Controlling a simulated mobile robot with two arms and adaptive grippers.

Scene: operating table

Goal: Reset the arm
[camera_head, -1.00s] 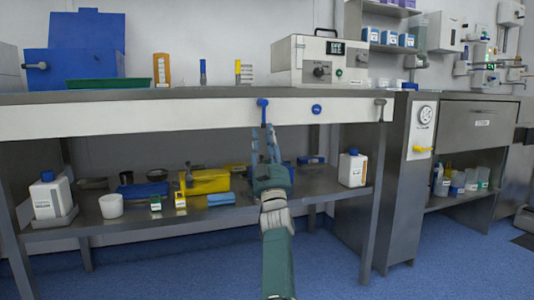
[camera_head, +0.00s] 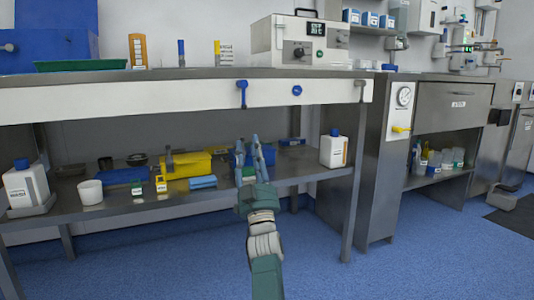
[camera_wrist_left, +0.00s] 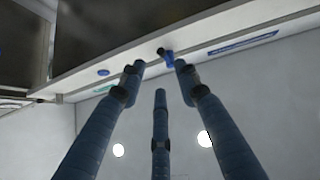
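My left gripper (camera_head: 252,158) is in front of the bench, below its front edge, with its blue fingers pointing up. In the left wrist view its three fingers (camera_wrist_left: 160,85) are spread, with nothing held between them. A blue hook-shaped handle (camera_head: 242,93) hangs on the bench's white front panel, above the fingertips and apart from them. It also shows in the left wrist view (camera_wrist_left: 168,60), beyond the fingers. My right gripper is not in view.
The steel bench (camera_head: 180,74) carries a white device (camera_head: 297,42) and a green tray (camera_head: 82,65). Its lower shelf (camera_head: 120,201) holds a yellow case (camera_head: 187,166), a white cup (camera_head: 90,192) and bottles. A grey cabinet (camera_head: 385,170) stands to the right. The blue floor in front is clear.

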